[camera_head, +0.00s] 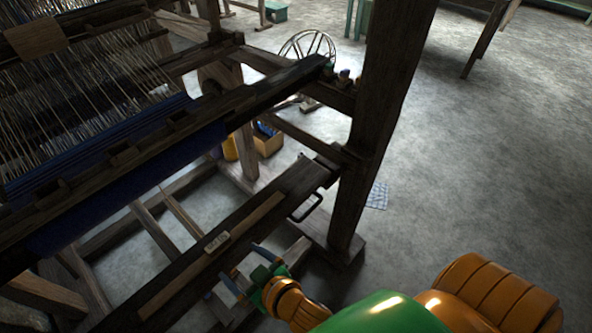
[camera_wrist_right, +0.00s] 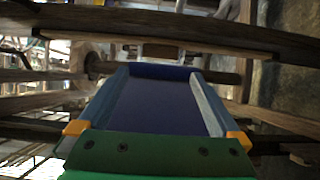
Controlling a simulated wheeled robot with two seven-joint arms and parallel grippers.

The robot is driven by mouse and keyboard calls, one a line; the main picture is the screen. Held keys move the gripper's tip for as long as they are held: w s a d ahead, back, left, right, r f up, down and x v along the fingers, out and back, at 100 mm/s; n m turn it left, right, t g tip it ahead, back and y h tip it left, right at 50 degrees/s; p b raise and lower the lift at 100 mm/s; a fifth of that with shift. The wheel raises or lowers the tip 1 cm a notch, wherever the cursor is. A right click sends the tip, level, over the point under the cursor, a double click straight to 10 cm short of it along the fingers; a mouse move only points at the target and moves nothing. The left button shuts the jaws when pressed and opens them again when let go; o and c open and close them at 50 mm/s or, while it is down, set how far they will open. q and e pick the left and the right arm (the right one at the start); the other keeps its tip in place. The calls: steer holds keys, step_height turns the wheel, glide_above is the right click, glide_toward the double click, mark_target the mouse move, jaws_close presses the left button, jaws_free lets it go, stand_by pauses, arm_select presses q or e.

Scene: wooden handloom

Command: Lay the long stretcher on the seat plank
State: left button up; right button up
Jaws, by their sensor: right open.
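A long, thin, lighter wooden strip, apparently the long stretcher (camera_head: 188,274), lies lengthwise along the dark seat plank (camera_head: 300,182) in the head view. The plank runs diagonally from lower left to the loom's right post. My right gripper (camera_head: 237,260) is open just on the near side of the plank, its two blue fingers pointing toward it with nothing seen held. In the right wrist view the open fingers (camera_wrist_right: 158,75) frame a dark blue surface, with wooden bars beyond. Whether a finger touches the plank cannot be told. My left gripper is out of view.
A small pale block (camera_head: 217,242) sits on the plank beside the strip. The loom's thick post (camera_head: 375,120) stands at the plank's right end. The blue cloth beam (camera_head: 130,180) runs behind. Open concrete floor (camera_head: 480,170) lies to the right.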

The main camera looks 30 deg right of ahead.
steer(key=s+d+f+g+h, duration=0.1)
steer(key=s+d+f+g, duration=0.2)
steer(key=f, duration=0.4)
steer(key=s+d+f+g+h, duration=0.1)
steer(key=s+d+f, duration=0.2)
steer(key=s+f, duration=0.35)
steer(key=s+d+f+g, duration=0.2)
steer(key=d+f+g, duration=0.1)
steer(key=f, duration=0.6)
steer(key=s+d+f+g+h, duration=0.1)
steer(key=s+d+f, duration=0.2)
steer(key=s, duration=0.4)
steer(key=s+d+f+m+g, duration=0.1)
steer(key=s+d+f+g, duration=0.1)
steer(key=s, duration=0.5)
steer(key=shift+d+f+g+h, duration=0.3)
steer(key=shift+d+f+h, duration=0.15)
steer(key=shift+d, duration=0.25)
